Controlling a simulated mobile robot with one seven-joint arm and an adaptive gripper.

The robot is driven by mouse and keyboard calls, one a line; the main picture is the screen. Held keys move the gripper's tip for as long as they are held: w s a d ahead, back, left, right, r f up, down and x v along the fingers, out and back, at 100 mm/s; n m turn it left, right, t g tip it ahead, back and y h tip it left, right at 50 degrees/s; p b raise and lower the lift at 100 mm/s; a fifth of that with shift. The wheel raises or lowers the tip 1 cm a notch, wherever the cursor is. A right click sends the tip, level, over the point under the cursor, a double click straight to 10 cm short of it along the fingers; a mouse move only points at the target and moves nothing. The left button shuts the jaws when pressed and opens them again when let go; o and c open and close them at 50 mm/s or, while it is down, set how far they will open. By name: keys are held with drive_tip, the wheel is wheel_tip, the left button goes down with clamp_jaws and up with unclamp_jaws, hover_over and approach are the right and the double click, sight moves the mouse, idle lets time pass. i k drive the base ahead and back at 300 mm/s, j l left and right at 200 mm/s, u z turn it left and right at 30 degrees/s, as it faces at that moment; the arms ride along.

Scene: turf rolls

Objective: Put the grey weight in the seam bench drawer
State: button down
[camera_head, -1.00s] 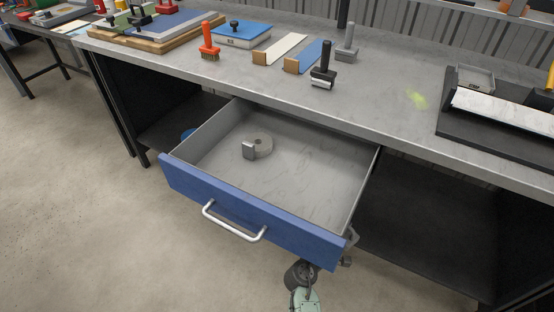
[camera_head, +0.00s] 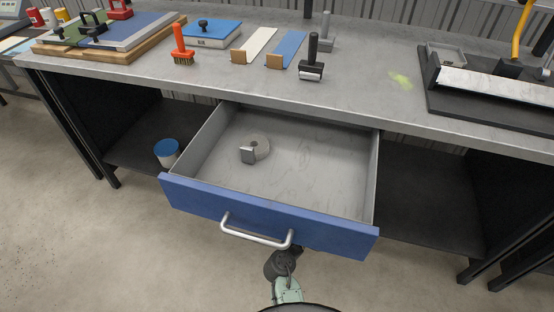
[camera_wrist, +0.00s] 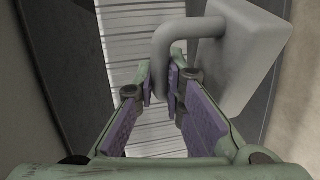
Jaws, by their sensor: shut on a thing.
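A grey weight (camera_wrist: 243,58) with a blocky body and a bent bar handle fills the upper right of the wrist view. My gripper (camera_wrist: 161,84) is shut on its handle, with the purple-padded fingers either side of the bar. The body of the weight sits to the right of the fingers. The seam bench drawer (camera_head: 265,220) is open in the head view, with a blue front and a silver bar handle. In the head view my gripper and the weight do not show; only part of my arm shows below the drawer front.
The bench top (camera_head: 370,98) carries an orange brush (camera_head: 182,42), a black-handled roller (camera_head: 312,58) and other tools. A blue-lidded tub (camera_head: 167,152) stands on the lower shelf.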

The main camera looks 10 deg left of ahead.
sight(327, 192)
drive_tip(key=k+j+z, duration=0.1)
drive_tip(key=j, duration=0.55)
drive_tip(key=k+j, duration=0.1)
drive_tip(key=j, duration=0.5)
drive_tip(key=i+z, duration=0.05)
